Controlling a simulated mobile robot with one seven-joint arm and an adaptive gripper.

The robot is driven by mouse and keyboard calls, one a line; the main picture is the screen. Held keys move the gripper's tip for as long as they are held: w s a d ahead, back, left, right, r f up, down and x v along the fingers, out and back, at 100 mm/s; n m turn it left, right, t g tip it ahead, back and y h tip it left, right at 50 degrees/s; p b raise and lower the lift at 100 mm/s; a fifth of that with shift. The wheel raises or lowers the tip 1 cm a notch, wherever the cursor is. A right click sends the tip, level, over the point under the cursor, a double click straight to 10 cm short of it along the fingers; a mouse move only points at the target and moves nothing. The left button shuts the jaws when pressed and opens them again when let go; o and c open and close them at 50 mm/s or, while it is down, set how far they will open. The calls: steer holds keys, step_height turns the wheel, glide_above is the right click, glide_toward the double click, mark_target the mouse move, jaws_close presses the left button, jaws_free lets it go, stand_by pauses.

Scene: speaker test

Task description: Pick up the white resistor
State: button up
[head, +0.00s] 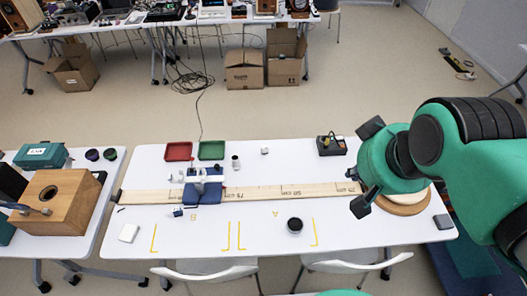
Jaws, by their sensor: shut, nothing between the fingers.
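A small whitish piece (265,151) lies at the back of the middle table, right of the green tray. It may be the white resistor, but it is too small to be sure. A larger flat white block (128,233) lies at the table's front left and could also be it. My gripper (362,204) is partly seen as black parts at the end of my green arm, over the right part of the table. It is shut and empty, well to the right of both white pieces. My arm's green wrist hides part of it.
A long wooden ruler (265,192) crosses the table under a blue-and-white device (203,187). A red tray (178,151) and green tray (211,150) stand behind. A black box (331,146), dark round cup (295,226) and round wooden board (410,207) are nearby. Chairs stand in front.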

steer(key=o, duration=1.1)
steer(key=w+a+f+g+b, duration=0.1)
steer(key=w+a+f, duration=0.1)
steer(key=w, duration=0.8)
steer(key=w+a+f+n, duration=0.1)
steer(key=w+a+f, duration=0.1)
steer(key=w, duration=0.7)
steer(key=w+a+f+g+b, duration=0.1)
steer(key=w+a+f, duration=0.15)
steer(key=w, duration=0.75)
steer(key=w+a+f, duration=0.3)
steer(key=w+f, duration=0.4)
steer(key=f, duration=0.3)
steer(key=w+a+f+g+b, duration=0.1)
steer(key=w+a+f, duration=0.2)
steer(key=w+f, duration=0.4)
steer(key=w+a+f+n+g, duration=0.1)
steer(key=w+a+f, duration=0.2)
steer(key=w+f, duration=0.4)
steer(key=shift+w+a+f, duration=0.1)
steer(key=shift+w+f, duration=0.05)
steer(key=shift+f, duration=1.65)
steer(key=shift+w+f, duration=0.1)
steer(key=shift+f, duration=1.65)
